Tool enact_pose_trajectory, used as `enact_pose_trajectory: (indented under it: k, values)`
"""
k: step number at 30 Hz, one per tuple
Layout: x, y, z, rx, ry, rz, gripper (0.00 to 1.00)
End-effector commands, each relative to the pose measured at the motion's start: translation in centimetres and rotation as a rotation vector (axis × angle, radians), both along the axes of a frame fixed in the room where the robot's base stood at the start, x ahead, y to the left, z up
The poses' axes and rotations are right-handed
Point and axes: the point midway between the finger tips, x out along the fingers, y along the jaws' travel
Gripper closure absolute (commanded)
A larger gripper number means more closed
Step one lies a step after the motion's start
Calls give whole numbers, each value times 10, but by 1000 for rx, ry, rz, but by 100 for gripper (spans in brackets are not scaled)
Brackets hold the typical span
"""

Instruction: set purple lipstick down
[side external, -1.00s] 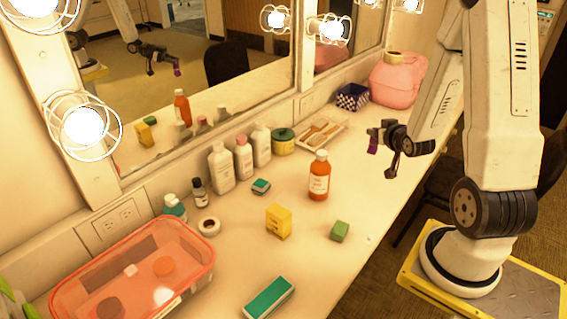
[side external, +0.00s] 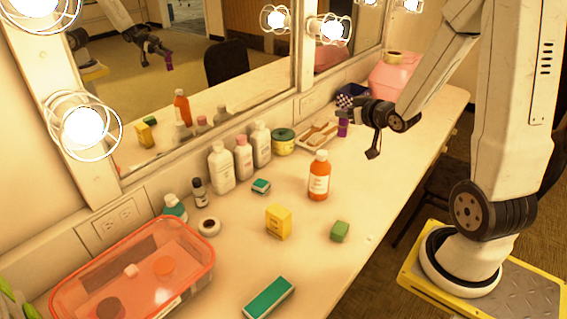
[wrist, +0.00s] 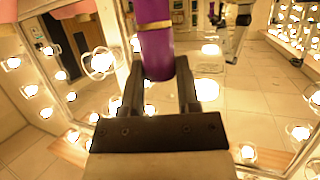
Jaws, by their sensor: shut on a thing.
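The purple lipstick (side external: 343,127) is a small purple cylinder held in my gripper (side external: 351,113). In the side external view it hangs upright over the counter (side external: 385,165), near the tray of brushes. Whether its base touches the counter is hard to tell. In the wrist view the lipstick (wrist: 155,45) stands between the two dark fingers of my gripper (wrist: 160,85), which are shut on it. Its far end is cut off by the top edge of that view.
A tray with brushes (side external: 305,138), a checkered box (side external: 350,97) and a pink case (side external: 392,75) lie around the gripper. Counter to the right of the bottle is clear.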

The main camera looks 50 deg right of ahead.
Motion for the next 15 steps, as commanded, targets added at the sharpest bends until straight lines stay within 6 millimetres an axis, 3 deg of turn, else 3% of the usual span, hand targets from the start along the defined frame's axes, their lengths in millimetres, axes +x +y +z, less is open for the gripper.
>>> enact_pose_trajectory:
  k: [6,15]
  values:
    - [41,70,1,-2,-4,271,100]
    - [68,156,-1,-1,5,581,100]
